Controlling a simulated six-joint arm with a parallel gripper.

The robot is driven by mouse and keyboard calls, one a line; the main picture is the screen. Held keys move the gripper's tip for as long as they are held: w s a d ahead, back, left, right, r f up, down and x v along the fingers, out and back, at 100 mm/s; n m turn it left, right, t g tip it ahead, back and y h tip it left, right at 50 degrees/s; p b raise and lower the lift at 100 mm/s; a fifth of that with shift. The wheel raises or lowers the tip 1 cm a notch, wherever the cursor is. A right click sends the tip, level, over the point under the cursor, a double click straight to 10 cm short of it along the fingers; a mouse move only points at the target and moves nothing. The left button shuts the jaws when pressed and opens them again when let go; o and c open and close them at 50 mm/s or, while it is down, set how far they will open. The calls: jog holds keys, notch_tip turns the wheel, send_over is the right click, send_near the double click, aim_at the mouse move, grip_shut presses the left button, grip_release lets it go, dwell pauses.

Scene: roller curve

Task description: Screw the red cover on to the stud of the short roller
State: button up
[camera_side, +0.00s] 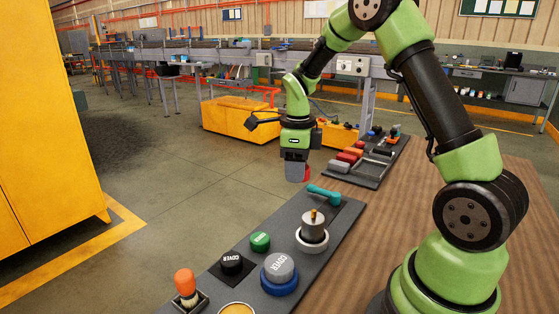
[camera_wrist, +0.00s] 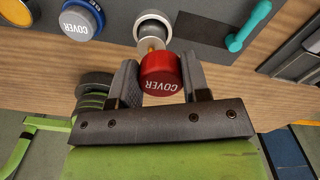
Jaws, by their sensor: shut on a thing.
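The red cover (camera_wrist: 161,80), marked COVER, sits between the two fingers of my gripper (camera_wrist: 162,82), which is shut on it. In the side view my gripper (camera_side: 297,174) hangs above the mat, and only a red edge of the cover (camera_side: 307,173) shows. The short roller (camera_side: 313,228) stands upright in a white ring, with a brass-coloured stud (camera_side: 313,214) on top. In the side view the cover is above the roller and to its left, apart from it. In the wrist view the stud is partly hidden behind the cover.
A parts tray (camera_side: 352,172) lies behind.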

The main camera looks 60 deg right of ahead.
send_near(310, 217)
jog(key=shift+f, duration=2.5)
jog(key=shift+f, duration=0.9)
dwell(1.0)
jog(key=shift+m, duration=0.3)
jog(key=m, duration=0.7)
jog(key=shift+a, duration=0.15)
jog(key=o, duration=1.1)
jog(key=shift+c, duration=0.5)
jog(key=shift+c, duration=0.2)
